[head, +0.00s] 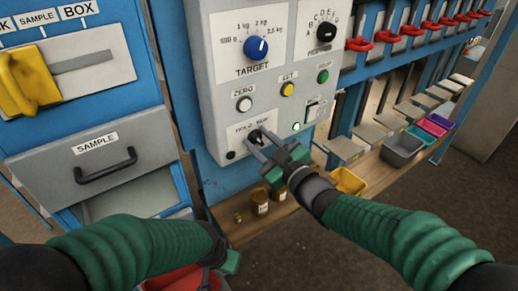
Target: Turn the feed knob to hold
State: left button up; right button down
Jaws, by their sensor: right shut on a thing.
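The feed knob (254,135) is a small dark knob on the grey control panel (221,91), under a label that reads "HOLD RUN", partly covered. My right gripper (259,139) reaches it from the lower right and is shut on it. The fingers hide much of the knob, so I cannot tell which way it points. My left gripper (230,262) hangs low in front of the panel, away from the knob. Its fingers are mostly hidden, and I cannot tell whether they are open.
A blue TARGET knob (257,48) and a black lettered knob (326,31) sit above, with several buttons between. Small amber bottles (260,200) stand on the wooden ledge (240,229) below. A SAMPLE drawer (96,165) is at left; coloured bins (403,149) are at right.

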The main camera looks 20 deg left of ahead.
jog(key=shift+n+b, duration=0.45)
jog(key=shift+n, duration=0.15)
jog(key=shift+f, duration=0.1)
jog(key=c, duration=1.2)
grip_release()
jog(key=shift+s+d, duration=0.1)
jog(key=shift+o, duration=1.3)
jog(key=shift+s+d, duration=0.1)
